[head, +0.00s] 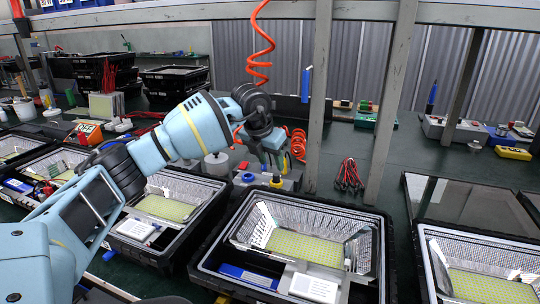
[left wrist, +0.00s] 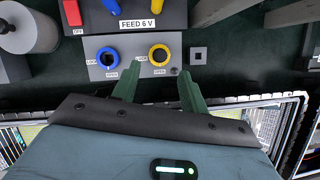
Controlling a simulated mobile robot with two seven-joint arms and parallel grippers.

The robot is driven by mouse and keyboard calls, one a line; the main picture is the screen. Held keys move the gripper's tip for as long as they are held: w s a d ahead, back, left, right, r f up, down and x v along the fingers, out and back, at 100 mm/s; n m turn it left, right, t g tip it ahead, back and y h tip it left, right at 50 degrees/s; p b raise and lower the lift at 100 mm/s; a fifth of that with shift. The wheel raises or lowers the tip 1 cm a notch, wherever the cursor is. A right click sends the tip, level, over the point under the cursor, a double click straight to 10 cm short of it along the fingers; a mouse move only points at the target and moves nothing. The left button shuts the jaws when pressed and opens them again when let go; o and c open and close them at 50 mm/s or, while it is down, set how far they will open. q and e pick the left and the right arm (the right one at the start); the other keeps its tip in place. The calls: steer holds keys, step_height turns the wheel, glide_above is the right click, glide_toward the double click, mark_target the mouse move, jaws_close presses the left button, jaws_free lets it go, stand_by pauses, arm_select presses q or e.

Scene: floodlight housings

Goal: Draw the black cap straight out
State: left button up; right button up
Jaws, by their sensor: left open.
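In the left wrist view, a grey panel holds a round fitting with a yellow ring and dark centre (left wrist: 159,55), and a blue-ringed one with a dark centre (left wrist: 108,57). Labels reading LOCK and OPEN sit beside them. I cannot tell for sure which dark part is the black cap. The yellow-ringed fitting also shows in the head view (head: 276,181). My left gripper (left wrist: 159,72) is open and empty. Its green fingers lie to either side of the yellow-ringed fitting in the picture, apparently short of it. My right gripper is not in view.
A block marked FEED 6 V (left wrist: 135,14) with red, blue and yellow parts adjoins the panel. A small square fitting (left wrist: 197,56) is at its right. Black trays with floodlight housings (head: 305,245) line the front. A grey post (head: 320,100) stands close to the right.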

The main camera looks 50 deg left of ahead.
mark_target(277, 174)
arm_select(q)
steer(key=x, duration=0.4)
steer(key=shift+w+f+b, duration=0.2)
steer(key=shift+f+b, duration=0.1)
steer(key=shift+f, duration=0.05)
steer(key=shift+w+f, duration=0.2)
steer(key=shift+f, duration=0.3)
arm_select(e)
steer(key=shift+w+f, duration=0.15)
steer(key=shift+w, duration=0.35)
arm_select(q)
jaws_close()
steer(key=shift+r, duration=0.1)
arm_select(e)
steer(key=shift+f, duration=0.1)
arm_select(q)
steer(key=shift+r+p, duration=0.45)
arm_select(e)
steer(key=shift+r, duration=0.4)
arm_select(q)
steer(key=shift+r+p, duration=0.3)
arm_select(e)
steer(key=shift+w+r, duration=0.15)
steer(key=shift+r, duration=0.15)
arm_select(q)
steer(key=shift+r+p, duration=0.6)
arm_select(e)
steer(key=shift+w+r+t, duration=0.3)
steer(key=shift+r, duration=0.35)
